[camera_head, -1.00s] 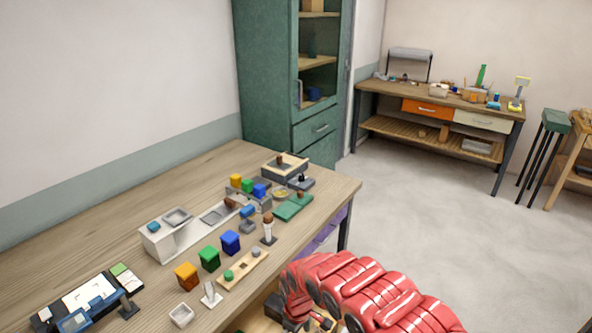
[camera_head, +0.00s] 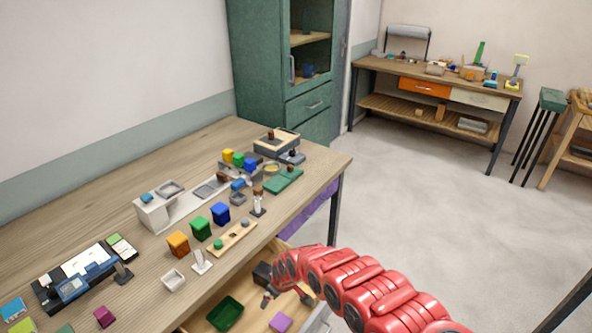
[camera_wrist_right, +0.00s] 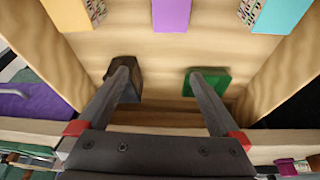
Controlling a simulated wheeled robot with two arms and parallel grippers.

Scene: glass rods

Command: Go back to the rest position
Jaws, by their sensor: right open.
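My right arm comes in from the lower right in the head view. My right gripper (camera_head: 286,297) is over an open wooden drawer below the table's front edge. In the right wrist view, my right gripper (camera_wrist_right: 159,75) has its two dark fingers spread wide with nothing between them. Past the fingertips lie a black box (camera_wrist_right: 128,80) on the left and a green tray (camera_wrist_right: 212,77) on the right. My left gripper is not in view.
The drawer also holds a purple block (camera_head: 281,322). The wooden table (camera_head: 105,165) carries orange, green and blue blocks (camera_head: 221,213), a white device (camera_head: 157,210) and small holders. A green cabinet (camera_head: 262,75) stands behind.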

